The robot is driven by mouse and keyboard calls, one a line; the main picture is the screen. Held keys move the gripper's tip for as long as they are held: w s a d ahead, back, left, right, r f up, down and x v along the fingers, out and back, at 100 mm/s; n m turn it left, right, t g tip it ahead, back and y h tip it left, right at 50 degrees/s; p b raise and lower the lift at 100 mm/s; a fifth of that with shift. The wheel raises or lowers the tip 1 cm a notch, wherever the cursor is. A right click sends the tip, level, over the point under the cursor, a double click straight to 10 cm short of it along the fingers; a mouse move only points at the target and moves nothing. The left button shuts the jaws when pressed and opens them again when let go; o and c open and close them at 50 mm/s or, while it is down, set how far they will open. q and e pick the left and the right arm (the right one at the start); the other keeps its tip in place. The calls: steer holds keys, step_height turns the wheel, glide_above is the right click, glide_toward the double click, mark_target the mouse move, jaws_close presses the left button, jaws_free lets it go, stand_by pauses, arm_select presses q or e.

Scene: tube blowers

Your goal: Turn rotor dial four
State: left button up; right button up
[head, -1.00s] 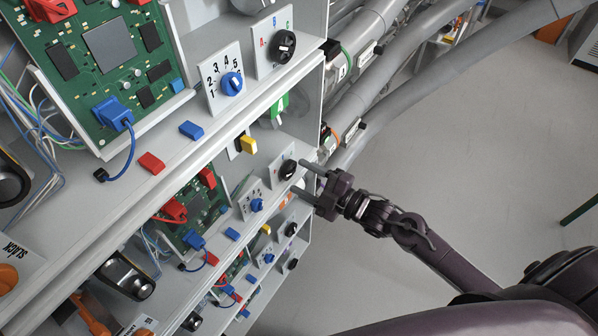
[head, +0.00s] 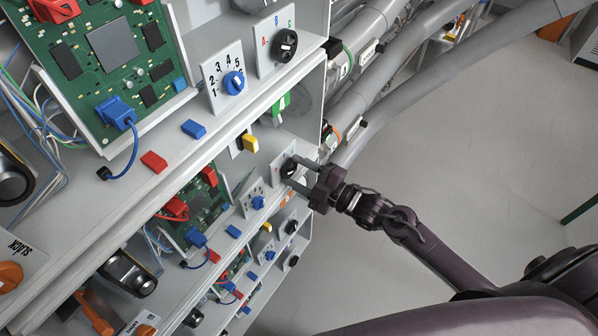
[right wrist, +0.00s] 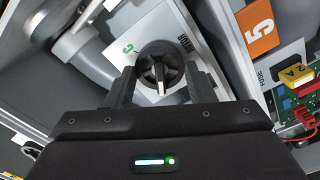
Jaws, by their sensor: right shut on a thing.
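The black rotor dial (head: 287,169) sits on a light plate at the right end of the second shelf level. In the right wrist view the dial (right wrist: 160,71) is round with a raised bar, and a green C and part of the word ROTOR show on its plate. My right gripper (head: 294,172) reaches it from the right. Its two fingers lie on either side of the dial and are shut on it. The gripper also shows in the right wrist view (right wrist: 160,85). The dial's far edge in the head view is partly hidden by the fingers. My left gripper is not in view.
A green tag (head: 281,103), seemingly with a 4, is above this dial. A blue selector knob (head: 258,202) is to its left. Another black dial (head: 285,44) is on the upper shelf. Grey pipes (head: 400,50) run behind. The floor at right is clear.

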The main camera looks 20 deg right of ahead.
steer(key=m+p, duration=0.2)
steer(key=m, duration=0.4)
steer(key=shift+r+p, duration=0.1)
steer(key=shift+p, duration=0.25)
steer(key=m+p, duration=0.2)
steer(key=m, duration=0.4)
steer(key=shift+d+p, duration=0.1)
steer(key=shift+p, duration=0.25)
steer(key=m+p, duration=0.2)
steer(key=m, duration=0.4)
steer(key=shift+w+m+p, duration=0.1)
steer(key=shift+m+p, duration=0.2)
steer(key=shift+m, duration=0.1)
steer(key=m+p, duration=0.1)
steer(key=m, duration=0.3)
steer(key=shift+d+m+p, duration=0.1)
steer(key=shift+m+p, duration=0.25)
steer(key=shift+m, duration=0.05)
steer(key=o, duration=0.7)
